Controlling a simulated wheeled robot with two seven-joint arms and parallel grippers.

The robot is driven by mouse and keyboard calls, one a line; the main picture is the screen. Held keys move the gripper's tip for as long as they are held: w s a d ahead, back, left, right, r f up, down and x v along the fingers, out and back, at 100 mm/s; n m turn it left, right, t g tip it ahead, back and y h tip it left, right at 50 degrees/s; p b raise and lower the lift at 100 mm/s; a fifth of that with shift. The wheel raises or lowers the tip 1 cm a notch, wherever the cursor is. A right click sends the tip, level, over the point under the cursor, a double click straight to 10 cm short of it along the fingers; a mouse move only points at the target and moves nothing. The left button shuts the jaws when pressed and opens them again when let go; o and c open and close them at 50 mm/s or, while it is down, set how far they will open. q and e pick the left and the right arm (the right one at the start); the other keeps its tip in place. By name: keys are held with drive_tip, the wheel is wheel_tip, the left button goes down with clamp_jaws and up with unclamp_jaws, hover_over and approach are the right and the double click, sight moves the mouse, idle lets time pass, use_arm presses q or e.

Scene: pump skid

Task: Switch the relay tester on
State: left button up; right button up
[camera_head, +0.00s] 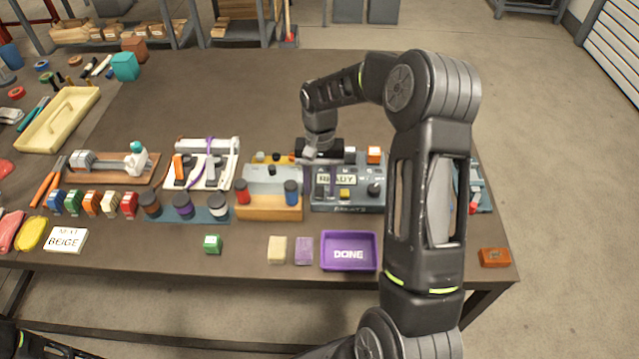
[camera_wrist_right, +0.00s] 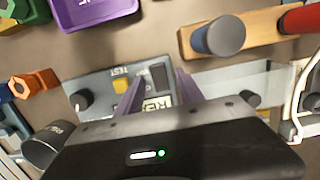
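The relay tester (camera_head: 347,208) is a blue-grey box near the front of the table. It has a display reading READY (camera_head: 343,179), a yellow button (camera_head: 345,194) and a black knob (camera_head: 374,190). My right gripper (camera_head: 321,182) is over its left part, pointing down, with its purple fingers apart and nothing seen between them. In the right wrist view the tester (camera_wrist_right: 98,80) lies beyond the fingers; a dark switch-like block (camera_wrist_right: 158,75) and part of the display show between the fingertips (camera_wrist_right: 160,88). Contact cannot be told. My left gripper is out of view.
A wooden block with red and blue cylinders (camera_head: 268,210) stands left of the tester. A purple DONE tray (camera_head: 349,265) lies in front. A blue-grey fixture (camera_head: 482,190) is at the right, partly behind my arm.

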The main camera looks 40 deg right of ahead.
sight(319, 188)
wheel_tip(319, 188, up, 8)
drive_tip(key=b, duration=0.1)
drive_tip(key=shift+w+d+f, duration=0.15)
drive_tip(key=shift+w+d, duration=0.15)
drive_tip(key=shift+w, duration=0.15)
idle(0.6)
